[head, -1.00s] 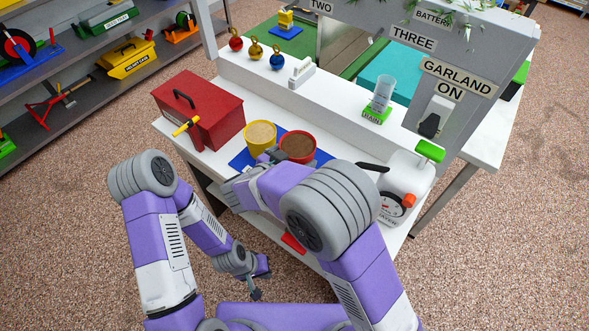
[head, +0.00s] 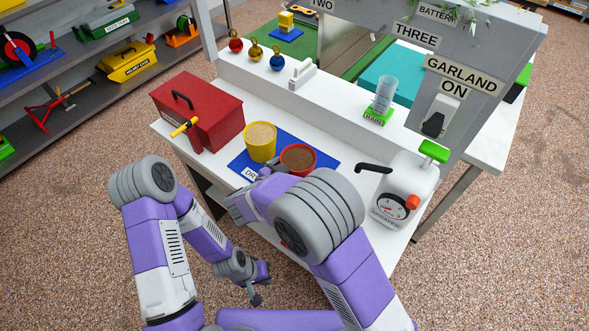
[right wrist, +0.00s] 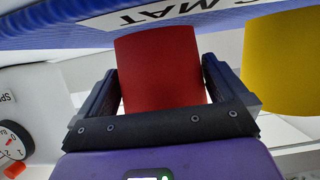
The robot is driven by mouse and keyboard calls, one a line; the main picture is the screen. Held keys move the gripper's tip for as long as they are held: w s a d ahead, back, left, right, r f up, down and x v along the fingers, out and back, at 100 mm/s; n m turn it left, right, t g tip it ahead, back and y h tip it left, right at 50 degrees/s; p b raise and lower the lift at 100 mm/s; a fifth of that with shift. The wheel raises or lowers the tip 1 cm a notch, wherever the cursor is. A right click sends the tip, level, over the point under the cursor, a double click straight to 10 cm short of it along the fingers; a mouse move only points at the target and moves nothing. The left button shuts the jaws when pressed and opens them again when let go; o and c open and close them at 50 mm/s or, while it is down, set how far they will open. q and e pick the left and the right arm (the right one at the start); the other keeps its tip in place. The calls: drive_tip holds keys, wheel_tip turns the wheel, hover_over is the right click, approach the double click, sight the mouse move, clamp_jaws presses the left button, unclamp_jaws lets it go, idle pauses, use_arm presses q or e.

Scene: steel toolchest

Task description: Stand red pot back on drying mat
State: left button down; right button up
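The red pot (head: 298,158), filled with brown soil, is upright at the right part of the blue drying mat (head: 240,164) in the head view. In the right wrist view the red pot (right wrist: 160,80) fills the space between the fingers of my right gripper (right wrist: 160,72), which is shut on its sides. The mat (right wrist: 60,32) is close to the pot's base there; I cannot tell whether they touch. My left gripper (head: 258,283) is low, away from the table, with fingers apart and empty.
A yellow pot (head: 260,142) stands on the mat close beside the red pot. A red toolbox (head: 205,110) is at left, and a white sprayer (head: 405,185) at right. A white ledge (head: 335,98) runs behind.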

drive_tip(key=shift+r, duration=0.2)
drive_tip(key=p+v, duration=0.2)
drive_tip(key=v, duration=0.4)
drive_tip(key=shift+s+a+r, duration=0.1)
drive_tip(key=shift+r, duration=0.05)
drive_tip(key=shift+s+a+r, duration=0.15)
drive_tip(key=shift+s+a, duration=0.15)
drive_tip(key=shift+s, duration=0.2)
